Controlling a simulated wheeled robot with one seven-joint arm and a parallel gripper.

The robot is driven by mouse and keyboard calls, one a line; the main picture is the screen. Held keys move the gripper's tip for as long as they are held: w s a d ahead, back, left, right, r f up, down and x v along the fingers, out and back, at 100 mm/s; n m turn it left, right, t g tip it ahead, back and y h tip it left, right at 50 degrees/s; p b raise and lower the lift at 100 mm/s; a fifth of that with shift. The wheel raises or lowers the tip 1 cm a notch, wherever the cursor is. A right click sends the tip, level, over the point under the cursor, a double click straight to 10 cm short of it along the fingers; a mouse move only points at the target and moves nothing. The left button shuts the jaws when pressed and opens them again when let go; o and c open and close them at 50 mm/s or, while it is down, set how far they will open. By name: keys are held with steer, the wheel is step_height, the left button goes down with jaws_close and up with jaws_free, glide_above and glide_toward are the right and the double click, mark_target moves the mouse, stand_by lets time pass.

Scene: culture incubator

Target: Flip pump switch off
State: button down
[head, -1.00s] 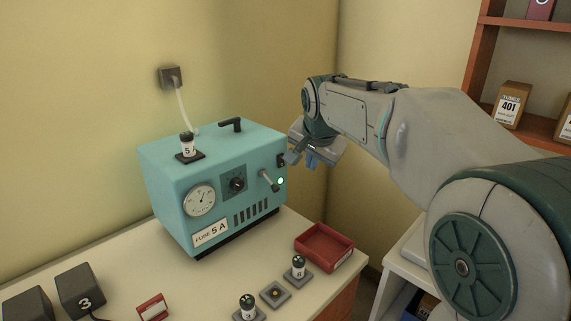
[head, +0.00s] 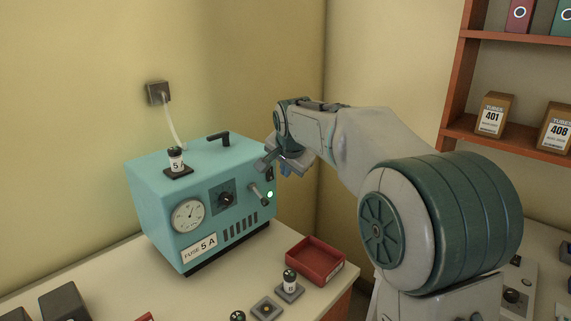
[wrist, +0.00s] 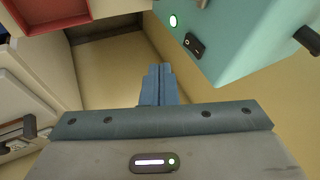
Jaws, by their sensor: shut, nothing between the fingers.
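The teal pump box (head: 150,210) stands on the bench with a gauge, a dial and a "FUSE 5 A" label on its front. A small black rocker switch (wrist: 195,46) shows in the wrist view on the front face, beside a lit green lamp (wrist: 173,21). The lamp also shows in the head view (head: 270,195). Which way the rocker is tipped is too small to tell. My gripper (wrist: 157,72) has its blue fingers together and empty, below and left of the switch in the wrist view and apart from it. In the head view it hangs at the box's right front corner (head: 285,170).
A grey lever (head: 258,193) sticks out of the box front near the lamp. A red tray (head: 316,260) and a fuse on a base (head: 290,283) are on the bench in front. A wall socket (head: 159,93) with a cable is behind. Shelves stand at right.

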mark_target(270, 174)
steer(key=w+a+f+p, duration=0.1)
steer(key=w+a+f, duration=0.2)
steer(key=w+f, duration=0.2)
steer(key=shift+w+p, duration=0.3)
steer(key=shift+w, duration=0.25)
steer(key=shift+a+f+b, duration=0.1)
steer(key=shift+f+b, duration=0.1)
steer(key=shift+b, duration=0.15)
steer(key=shift+w+a+b, duration=0.1)
steer(key=shift+b, duration=0.25)
steer(key=shift+r, duration=0.15)
